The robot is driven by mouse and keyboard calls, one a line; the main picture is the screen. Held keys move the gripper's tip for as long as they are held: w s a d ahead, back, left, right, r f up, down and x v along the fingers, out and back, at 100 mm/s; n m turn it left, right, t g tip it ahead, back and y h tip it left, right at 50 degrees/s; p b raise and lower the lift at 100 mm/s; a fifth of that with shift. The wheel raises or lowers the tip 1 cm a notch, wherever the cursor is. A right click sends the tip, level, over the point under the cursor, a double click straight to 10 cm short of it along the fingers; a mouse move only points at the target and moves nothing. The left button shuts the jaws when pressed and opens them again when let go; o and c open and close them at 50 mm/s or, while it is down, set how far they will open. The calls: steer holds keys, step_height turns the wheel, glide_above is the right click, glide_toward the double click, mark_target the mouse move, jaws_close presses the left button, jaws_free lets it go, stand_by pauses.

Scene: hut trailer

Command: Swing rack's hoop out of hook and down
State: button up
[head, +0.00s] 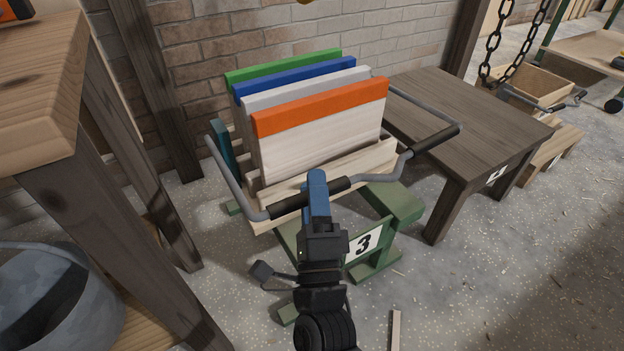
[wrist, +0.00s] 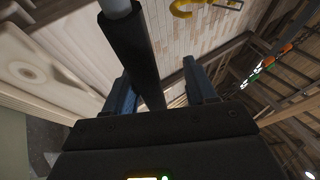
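The hoop (head: 234,183) is a bent grey bar with black grip sleeves. It reaches round the front of the rack (head: 345,172), low and apart from any hook in view. My gripper (head: 317,182) is at the hoop's front-left black sleeve. In the wrist view the black sleeve (wrist: 130,50) runs between my two blue fingers (wrist: 163,92), nearer the left one, with a gap at the right one. The fingers look open. A yellow hook (wrist: 186,9) shows at the wrist view's top, with no bar seen in it. A yellow bit (head: 306,1) shows at the head view's top edge.
Boards with green, blue, white and orange (head: 320,106) top edges stand in the rack on a green stand marked 3 (head: 365,243). A dark table (head: 455,110) is close at right. A wooden bench (head: 45,85) and a metal bucket (head: 55,305) are at left.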

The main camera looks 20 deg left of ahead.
steer(key=v, duration=0.6)
steer(key=shift+a, duration=0.1)
stand_by(0.3)
steer(key=s+d+f+n+g+h, duration=0.1)
steer(key=s+d+f+n+h, duration=0.2)
steer(key=s+d, duration=0.5)
steer(key=s+d+f+n+g+h, duration=0.1)
steer(key=s+d+f+n+h, duration=0.3)
steer(key=d, duration=0.7)
steer(key=s+d+r+n+g+h, duration=0.2)
steer(key=s+d+r+n, duration=0.25)
steer(key=s+d, duration=0.4)
steer(key=s+d+r+n+g+h, duration=0.25)
steer(key=s+d+r, duration=0.3)
steer(key=s, duration=0.55)
step_height(320, 180, up, 33)
steer(key=p, duration=3.4)
steer(key=shift+w+d+t+y, duration=0.2)
steer(key=shift+t+y, duration=0.15)
steer(key=shift+y, duration=0.1)
